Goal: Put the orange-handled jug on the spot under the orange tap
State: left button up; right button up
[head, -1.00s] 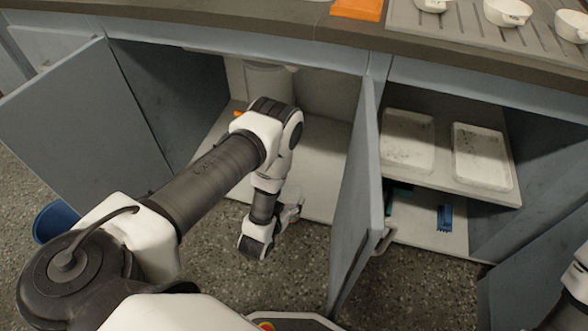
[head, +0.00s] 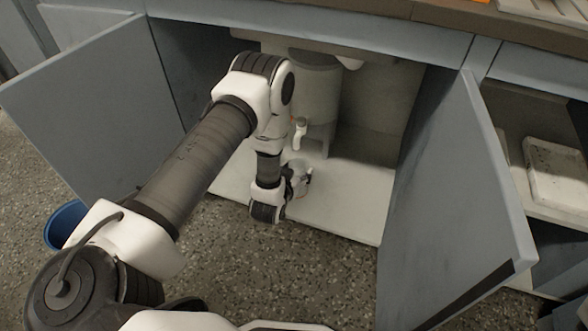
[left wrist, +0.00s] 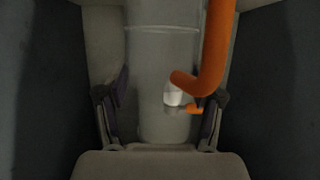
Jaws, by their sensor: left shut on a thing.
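My left gripper (head: 297,181) is low inside the open cabinet, at its front. It is shut on the jug (head: 302,176), which looks clear and small and is mostly hidden by my wrist. In the left wrist view the gripper's fingers (left wrist: 162,108) stand on both sides of a pale upright cylinder. A thick curved orange bar (left wrist: 213,55) crosses its right side; I cannot tell whether it is the jug's handle or the tap. A white tap (head: 299,135) shows on the grey tank, with a little orange above it. The spot under the orange tap is hidden. My right gripper is out of view.
The grey tank (head: 318,95) stands at the back of the cabinet. The cabinet's pale floor (head: 345,200) is clear to the right. Open doors stand at the left (head: 95,110) and right (head: 455,200). A blue bucket (head: 65,225) is on the ground at left.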

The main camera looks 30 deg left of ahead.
aim_at(292, 167)
pick_arm(q)
jog(key=w+a+b, duration=0.2)
jog(key=w+a, duration=0.2)
jog(key=w, duration=0.1)
jog(key=shift+f, duration=0.45)
notch_tip(292, 167, down, 4)
jog(key=b, duration=0.3)
jog(key=shift+w+r, duration=0.15)
jog(key=shift+r, duration=0.25)
jog(key=shift+f, duration=0.15)
jog(key=o, duration=1.6)
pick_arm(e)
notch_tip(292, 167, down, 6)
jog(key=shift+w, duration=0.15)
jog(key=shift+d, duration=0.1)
